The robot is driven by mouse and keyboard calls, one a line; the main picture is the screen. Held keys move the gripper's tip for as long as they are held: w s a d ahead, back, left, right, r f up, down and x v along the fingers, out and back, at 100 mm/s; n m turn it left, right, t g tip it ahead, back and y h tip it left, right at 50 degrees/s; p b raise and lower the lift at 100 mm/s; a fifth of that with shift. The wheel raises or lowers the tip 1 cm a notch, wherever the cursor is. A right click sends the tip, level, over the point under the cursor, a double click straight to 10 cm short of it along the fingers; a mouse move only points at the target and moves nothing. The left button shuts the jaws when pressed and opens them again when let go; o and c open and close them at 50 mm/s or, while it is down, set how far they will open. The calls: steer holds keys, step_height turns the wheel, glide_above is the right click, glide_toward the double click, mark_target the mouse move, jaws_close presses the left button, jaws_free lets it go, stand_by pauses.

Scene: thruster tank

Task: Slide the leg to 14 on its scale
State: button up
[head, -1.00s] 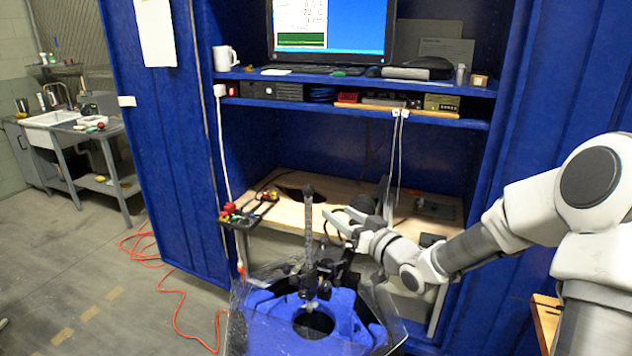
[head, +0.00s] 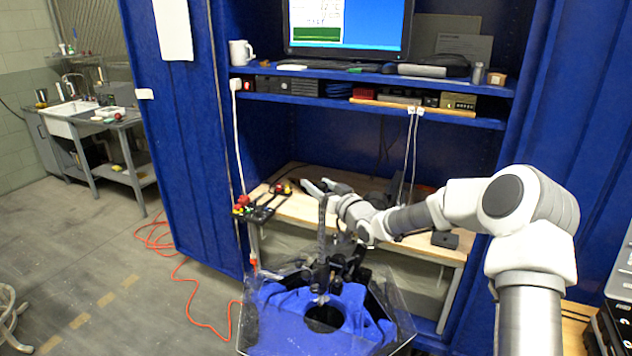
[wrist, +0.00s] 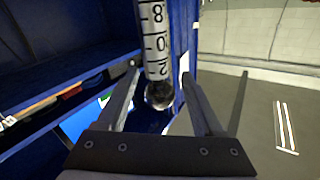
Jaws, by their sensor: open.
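The leg (head: 322,240) is an upright grey post on the blue-lined tank (head: 265,335) in the head view. My gripper (head: 314,187) is at the height of the leg's top in the head view. In the wrist view my gripper (wrist: 160,68) is open, and the leg shows between its two fingers without visible contact. I cannot tell how deep the leg sits between them. The 14 mark is not visible.
A wooden bench (head: 300,208) inside the blue cabinet stands behind the tank, with a small tool rack (head: 258,208) at its left end. Shelves with a monitor (head: 350,28) are above. An orange cable (head: 190,305) lies on the floor to the left, where the floor is mostly clear.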

steer(key=shift+x, duration=0.75)
jaws_close()
stand_by(1.0)
